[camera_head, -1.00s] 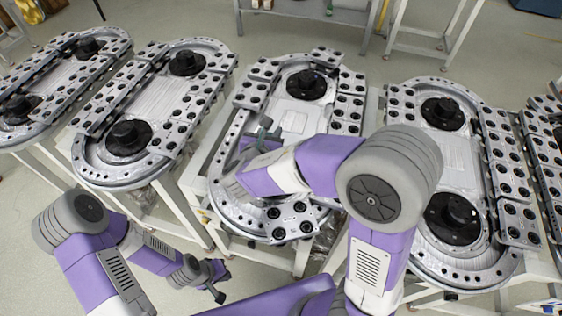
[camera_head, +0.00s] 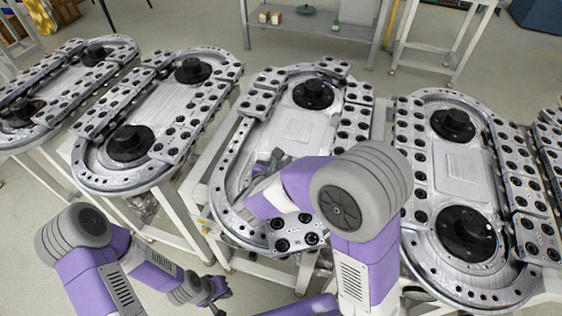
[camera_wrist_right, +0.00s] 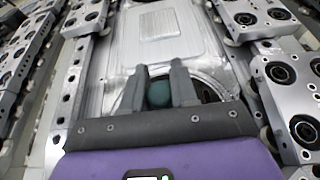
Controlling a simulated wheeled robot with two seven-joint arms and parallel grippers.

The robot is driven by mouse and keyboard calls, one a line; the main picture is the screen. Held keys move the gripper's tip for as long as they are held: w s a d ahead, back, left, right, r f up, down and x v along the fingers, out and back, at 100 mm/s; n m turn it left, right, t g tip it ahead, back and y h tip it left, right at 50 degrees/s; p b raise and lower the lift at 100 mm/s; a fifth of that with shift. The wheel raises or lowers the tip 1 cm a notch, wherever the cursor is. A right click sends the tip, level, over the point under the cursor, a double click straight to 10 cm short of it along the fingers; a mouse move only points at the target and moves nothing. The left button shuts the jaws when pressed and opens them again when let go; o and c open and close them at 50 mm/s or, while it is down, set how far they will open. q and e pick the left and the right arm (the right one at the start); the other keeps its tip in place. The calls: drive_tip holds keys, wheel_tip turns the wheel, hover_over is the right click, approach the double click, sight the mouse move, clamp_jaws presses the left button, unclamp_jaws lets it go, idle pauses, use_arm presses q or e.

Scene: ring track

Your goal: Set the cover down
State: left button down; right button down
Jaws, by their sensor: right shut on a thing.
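My right gripper (camera_wrist_right: 158,85) is shut on the cover (camera_wrist_right: 158,93), a dark teal rounded piece between the two grey fingers in the right wrist view. A dark round part (camera_wrist_right: 208,93) shows partly beneath the fingers; I cannot tell whether the cover touches it. In the head view my right gripper (camera_head: 272,160) is over the near half of the middle ring track (camera_head: 225,165), and my own arm hides much of that end. The cover cannot be made out clearly there. My left gripper (camera_head: 216,291) hangs low at the left, away from the tracks, and its opening is unclear.
Similar ring tracks stand on both sides, including a left one (camera_head: 88,160) and a right one (camera_head: 405,100). A black hub (camera_head: 312,93) stands at the middle track's far end. Carriages with black rollers line the track edges. A shelf (camera_head: 340,32) stands behind.

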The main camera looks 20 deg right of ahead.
drive_tip(key=c, duration=1.3)
unclamp_jaws()
drive_tip(key=shift+f, duration=0.15)
drive_tip(key=shift+c, duration=0.2)
drive_tip(key=o, duration=0.5)
drive_tip(key=shift+c, duration=0.2)
drive_tip(key=shift+r, duration=0.2)
drive_tip(key=shift+s+a+r, duration=0.2)
drive_tip(key=shift+s+a, duration=0.05)
drive_tip(key=p+v, duration=0.2)
drive_tip(key=v, duration=0.9)
drive_tip(key=shift+s, duration=0.15)
